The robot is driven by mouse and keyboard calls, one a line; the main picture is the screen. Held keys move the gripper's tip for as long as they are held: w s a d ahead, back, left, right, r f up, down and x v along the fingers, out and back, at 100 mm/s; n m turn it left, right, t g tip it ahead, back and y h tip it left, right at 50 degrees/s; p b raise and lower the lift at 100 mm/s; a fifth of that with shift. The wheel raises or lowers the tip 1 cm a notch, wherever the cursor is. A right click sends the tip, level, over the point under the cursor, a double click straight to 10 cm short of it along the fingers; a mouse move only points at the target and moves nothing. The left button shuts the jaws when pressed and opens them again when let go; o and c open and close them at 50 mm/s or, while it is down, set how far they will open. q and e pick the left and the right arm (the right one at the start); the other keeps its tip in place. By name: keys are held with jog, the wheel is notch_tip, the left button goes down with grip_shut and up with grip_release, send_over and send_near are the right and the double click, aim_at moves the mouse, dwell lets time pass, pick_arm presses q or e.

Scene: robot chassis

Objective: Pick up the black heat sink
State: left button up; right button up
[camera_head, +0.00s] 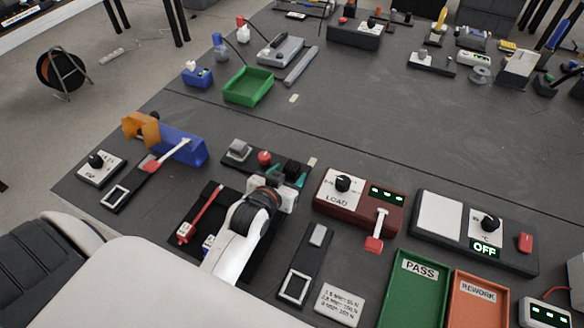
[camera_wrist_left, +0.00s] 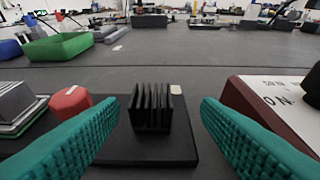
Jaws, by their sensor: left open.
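The black heat sink (camera_wrist_left: 152,108) has several upright fins and stands on a black base plate (camera_wrist_left: 178,146). In the left wrist view it shows between the two teal fingers of my left gripper (camera_wrist_left: 161,106), with a gap on each side. The fingers are open and touch nothing that I can see. In the head view my left gripper (camera_head: 288,174) is low at the right end of the plate, by the heat sink (camera_head: 291,166), partly hiding it. My right gripper is not in view.
A red knob (camera_head: 264,157) and a silver block (camera_head: 238,150) share the plate to the left. A dark red LOAD box (camera_head: 358,202) stands close to the right. A green tray (camera_head: 248,86) lies farther back. The table behind the plate is largely clear.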

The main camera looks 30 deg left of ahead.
aim_at(290, 168)
pick_arm(q)
jog(key=x, duration=0.6)
jog(key=shift+w+a, duration=0.3)
jog(key=shift+a, duration=0.1)
jog(key=shift+s+r, duration=0.1)
jog(key=c, duration=1.1)
